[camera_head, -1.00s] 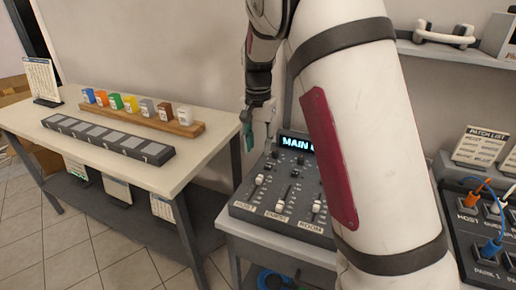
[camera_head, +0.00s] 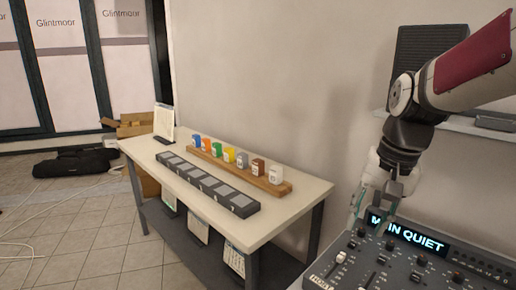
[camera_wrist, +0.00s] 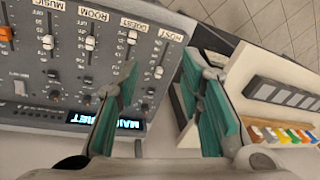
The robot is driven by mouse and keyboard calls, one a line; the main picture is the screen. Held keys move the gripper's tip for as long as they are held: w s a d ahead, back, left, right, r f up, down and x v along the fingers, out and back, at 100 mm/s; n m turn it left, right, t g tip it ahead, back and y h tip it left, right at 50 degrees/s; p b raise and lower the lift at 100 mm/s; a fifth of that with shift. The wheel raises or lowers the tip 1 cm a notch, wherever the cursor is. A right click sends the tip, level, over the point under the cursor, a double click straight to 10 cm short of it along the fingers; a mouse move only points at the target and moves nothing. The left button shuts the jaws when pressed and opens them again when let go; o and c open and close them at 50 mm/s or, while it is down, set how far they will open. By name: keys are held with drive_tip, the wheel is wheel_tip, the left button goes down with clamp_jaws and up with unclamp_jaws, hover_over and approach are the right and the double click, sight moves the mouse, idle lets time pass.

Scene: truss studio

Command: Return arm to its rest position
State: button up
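My gripper (camera_head: 370,212) is above the back left part of the mixer console in the head view. In the wrist view its two teal-padded fingers stand well apart with nothing between them, so my gripper (camera_wrist: 160,88) is open and empty. The mixer console (camera_head: 400,272) has a lit display (camera_head: 408,236) that reads "MAIN QUIET", partly hidden behind my gripper. The console (camera_wrist: 62,82) also shows in the wrist view, with sliders labelled MUSIC, ROOM, GUEST and HOST. My arm comes in from the upper right of the head view.
A white table (camera_head: 290,204) stands left of the console. It holds a wooden rack (camera_head: 236,170) of several coloured blocks, a dark strip of grey pads (camera_head: 208,183) and a card stand (camera_head: 164,122). A black bag (camera_head: 75,162) and cables lie on the tiled floor.

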drive_tip(key=s+a+r+n+t+p, duration=0.1)
drive_tip(key=s+n, duration=0.1)
drive_tip(key=s, duration=0.8)
drive_tip(key=s+a+r+n+t+h, duration=0.1)
drive_tip(key=s+n, duration=0.2)
drive_tip(key=s, duration=0.7)
drive_tip(key=shift+t+p, duration=0.3)
drive_tip(key=shift+p, duration=0.05)
drive_tip(key=shift+s+d+r, duration=0.1)
drive_tip(key=shift+d, duration=0.05)
idle(2.1)
